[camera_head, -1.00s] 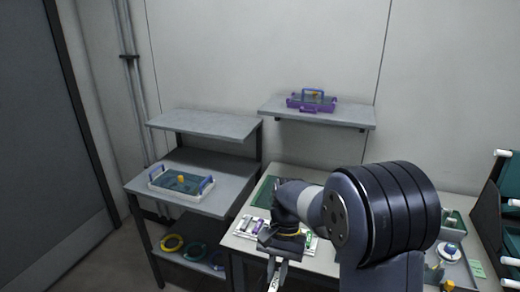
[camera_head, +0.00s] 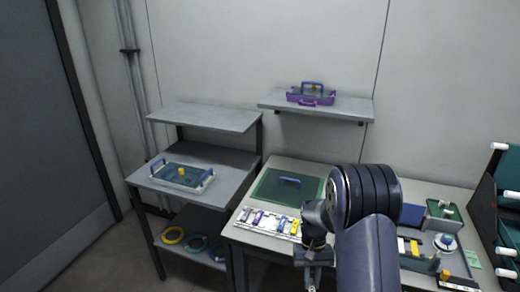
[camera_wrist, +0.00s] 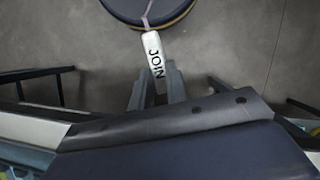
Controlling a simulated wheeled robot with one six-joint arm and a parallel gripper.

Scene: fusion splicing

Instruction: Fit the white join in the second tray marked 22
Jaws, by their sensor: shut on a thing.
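A white join (camera_wrist: 153,55), lettered JOIN, is in the wrist view. My gripper (camera_wrist: 156,82) is shut on its lower end, and the join sticks out beyond the fingertips. A thin pale lilac strand runs from its far end. In the head view my gripper (camera_head: 313,280) hangs in front of the workbench's front edge, and the join cannot be made out there. Dark green trays (camera_head: 510,182) with white rolled ends stand in a rack at the right edge, partly cut off. No marking 22 is readable.
The workbench (camera_head: 262,240) bears a green mat (camera_head: 270,190), a white strip (camera_head: 250,228) with coloured pieces, and small containers (camera_head: 440,213) at right. A white tray (camera_head: 207,184) sits on the left bench, and a purple case (camera_head: 296,98) on the wall shelf.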

